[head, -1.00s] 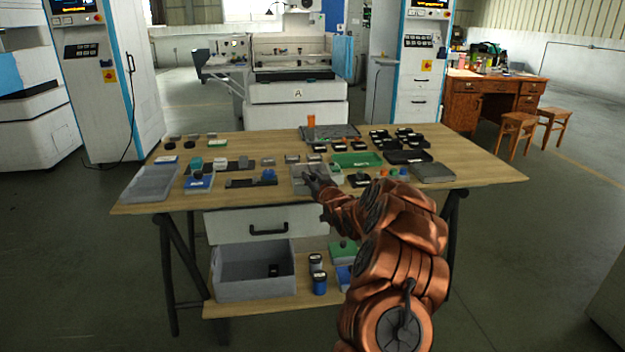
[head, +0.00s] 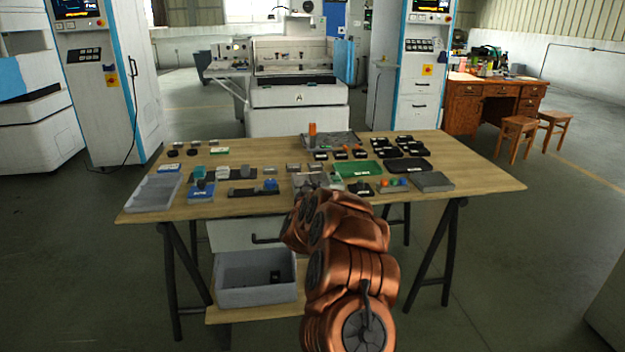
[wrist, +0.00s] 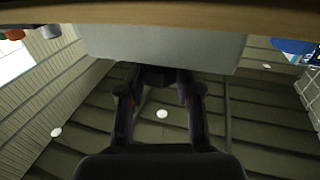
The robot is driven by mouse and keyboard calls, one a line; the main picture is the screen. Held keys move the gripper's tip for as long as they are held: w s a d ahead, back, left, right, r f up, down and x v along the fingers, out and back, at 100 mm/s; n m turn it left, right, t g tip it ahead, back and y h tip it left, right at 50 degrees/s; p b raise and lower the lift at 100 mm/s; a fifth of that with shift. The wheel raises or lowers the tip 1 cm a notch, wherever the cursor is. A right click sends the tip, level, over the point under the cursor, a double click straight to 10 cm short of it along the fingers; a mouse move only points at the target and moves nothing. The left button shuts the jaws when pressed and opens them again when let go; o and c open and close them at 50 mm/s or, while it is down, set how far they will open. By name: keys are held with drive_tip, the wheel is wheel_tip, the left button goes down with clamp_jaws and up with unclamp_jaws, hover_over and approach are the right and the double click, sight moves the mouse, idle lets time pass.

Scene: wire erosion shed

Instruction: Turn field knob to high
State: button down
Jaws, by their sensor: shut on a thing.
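In the wrist view, my gripper (wrist: 160,92) reaches to the lower edge of a pale grey box (wrist: 165,42). Its two dark fingers are closed on a small dark part at the box, which looks like the field knob. The knob is almost wholly hidden by the fingers and the shade, so its marking and angle cannot be read. In the head view, my copper arm stands in front of the table's middle and hides most of the gripper and the box's front.
The wooden table (head: 470,178) carries many small parts. A green tray (head: 350,168) and a grey block (head: 431,181) lie right of the arm, a pale tray (head: 153,193) at the left end. A grey bin (head: 255,281) stands on the lower shelf.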

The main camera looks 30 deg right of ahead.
drive_tip(key=shift+w+a+r+m+g+h+p, duration=0.15)
drive_tip(key=shift+m+g+h+p, duration=0.6)
drive_tip(key=shift+p, duration=0.5)
drive_tip(key=shift+a+r+m+g+h+p, duration=0.1)
drive_tip(key=shift+m+g+h+p, duration=0.65)
drive_tip(key=shift+p, duration=0.45)
drive_tip(key=shift+w+m+g+h+p, duration=0.1)
drive_tip(key=shift+m+g+h+p, duration=0.5)
drive_tip(key=shift+g+p, duration=0.3)
drive_tip(key=shift+f+m+g, duration=0.2)
drive_tip(key=shift+m+g, duration=0.1)
drive_tip(key=shift+g, duration=0.3)
drive_tip(key=shift+d+f+m+g+h, duration=0.1)
drive_tip(key=shift+m+g+h, duration=0.7)
drive_tip(key=shift+m+g, duration=0.65)
drive_tip(key=shift+g, duration=0.55)
drive_tip(key=shift+m+g+b, duration=0.35)
drive_tip(key=shift+g+b, duration=0.2)
drive_tip(key=shift+g, duration=0.05)
drive_tip(key=shift+w+r, duration=0.1)
drive_tip(key=shift+r, duration=0.1)
drive_tip(key=c, duration=0.8)
unclamp_jaws()
drive_tip(key=shift+o, duration=0.2)
drive_tip(key=shift+f, duration=0.1)
